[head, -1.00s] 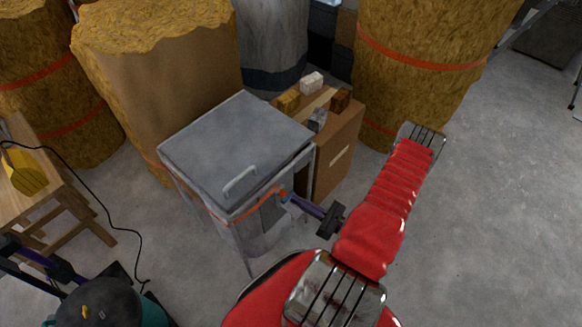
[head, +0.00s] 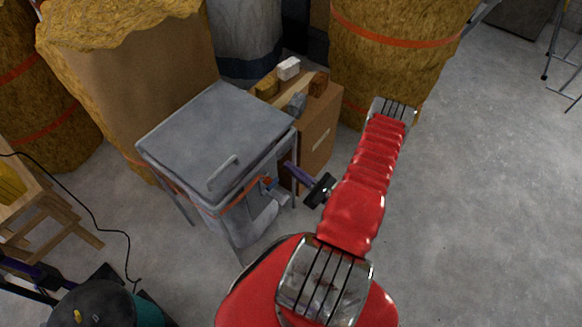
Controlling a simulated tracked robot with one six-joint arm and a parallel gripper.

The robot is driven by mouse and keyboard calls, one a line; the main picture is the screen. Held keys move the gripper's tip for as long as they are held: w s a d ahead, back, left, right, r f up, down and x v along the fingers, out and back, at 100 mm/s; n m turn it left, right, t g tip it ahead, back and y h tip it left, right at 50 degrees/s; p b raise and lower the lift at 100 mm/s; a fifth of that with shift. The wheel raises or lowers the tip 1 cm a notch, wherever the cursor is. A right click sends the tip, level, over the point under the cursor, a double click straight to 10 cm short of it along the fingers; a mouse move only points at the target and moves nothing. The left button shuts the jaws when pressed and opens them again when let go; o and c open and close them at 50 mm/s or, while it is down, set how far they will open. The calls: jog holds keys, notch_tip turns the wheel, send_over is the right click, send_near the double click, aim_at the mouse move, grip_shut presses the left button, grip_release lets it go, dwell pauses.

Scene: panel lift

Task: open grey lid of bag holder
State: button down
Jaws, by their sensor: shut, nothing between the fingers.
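The bag holder is a grey box-like frame on legs. Its flat grey lid (head: 205,120) lies shut on top, with a pale bar handle (head: 223,173) near its front edge. A grey bag (head: 258,218) hangs below, with an orange strap (head: 240,202) around it. My gripper (head: 288,165) is slim, purple and dark, and reaches in from the right, beside the holder's right side. Its tips are shut and appear just below the lid's right edge; I cannot tell whether they touch it. My red arm hides what lies behind it.
A cardboard box (head: 322,135) with small blocks on top stands close behind the holder's right side. Large straw-coloured bales (head: 395,60) stand behind. A wooden stool (head: 50,225) and a black cable (head: 100,215) are at the left. Open concrete floor lies at the right.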

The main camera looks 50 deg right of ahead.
aim_at(274, 153)
jog(key=x, duration=0.8)
jog(key=shift+w+a+r, duration=0.1)
jog(key=shift+w, duration=0.2)
jog(key=shift+r, duration=0.2)
